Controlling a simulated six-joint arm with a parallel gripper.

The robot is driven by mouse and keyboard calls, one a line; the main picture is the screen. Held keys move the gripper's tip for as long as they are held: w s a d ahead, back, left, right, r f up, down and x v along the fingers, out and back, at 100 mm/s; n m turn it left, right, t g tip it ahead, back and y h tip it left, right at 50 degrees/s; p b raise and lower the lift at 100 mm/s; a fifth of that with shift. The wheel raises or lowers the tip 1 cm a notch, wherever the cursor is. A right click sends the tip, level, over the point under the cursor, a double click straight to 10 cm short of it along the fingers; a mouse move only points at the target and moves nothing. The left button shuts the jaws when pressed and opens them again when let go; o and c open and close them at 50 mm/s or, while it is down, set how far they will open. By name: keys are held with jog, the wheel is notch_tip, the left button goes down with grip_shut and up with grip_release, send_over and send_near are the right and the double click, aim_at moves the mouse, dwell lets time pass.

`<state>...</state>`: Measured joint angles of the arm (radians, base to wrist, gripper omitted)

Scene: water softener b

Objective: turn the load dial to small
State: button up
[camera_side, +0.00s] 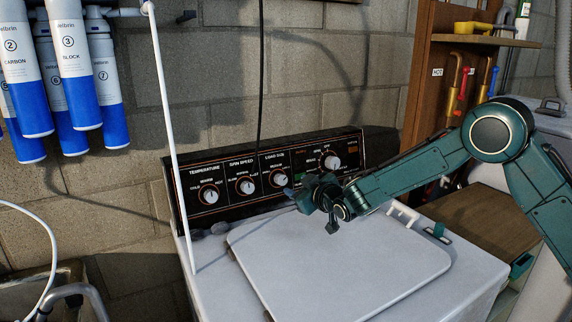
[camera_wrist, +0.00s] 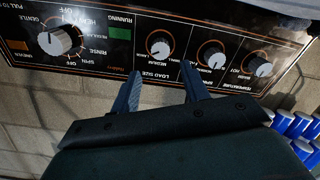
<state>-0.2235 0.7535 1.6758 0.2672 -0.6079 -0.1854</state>
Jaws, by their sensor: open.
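The load dial (camera_side: 279,179) is a small silver knob, third from the left on the black control panel. In the wrist view the load dial (camera_wrist: 160,48) appears upside down above "LOAD SIZE", with "MEDIUM" and "SMALL" printed near it. Its exact pointer setting is too small to tell. My gripper (camera_side: 307,193) is just right of and in front of the dial, close to the panel. In the wrist view my gripper (camera_wrist: 160,71) has two fingers apart with nothing between them, the dial beyond their tips and not visibly touched.
The temperature dial (camera_side: 209,195), spin speed dial (camera_side: 246,186) and large cycle dial (camera_side: 331,161) share the panel. The white lid (camera_side: 340,262) lies below my gripper. A thin white pipe (camera_side: 172,140) stands at the panel's left end. Blue-white filters (camera_side: 77,60) hang at left.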

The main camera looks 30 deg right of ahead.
aim_at(283, 180)
jog(key=shift+w, duration=0.15)
jog(key=shift+x, duration=4.15)
jog(key=shift+w+f, duration=0.1)
jog(key=shift+w, duration=0.1)
jog(key=shift+c, duration=0.6)
jog(key=c, duration=0.4)
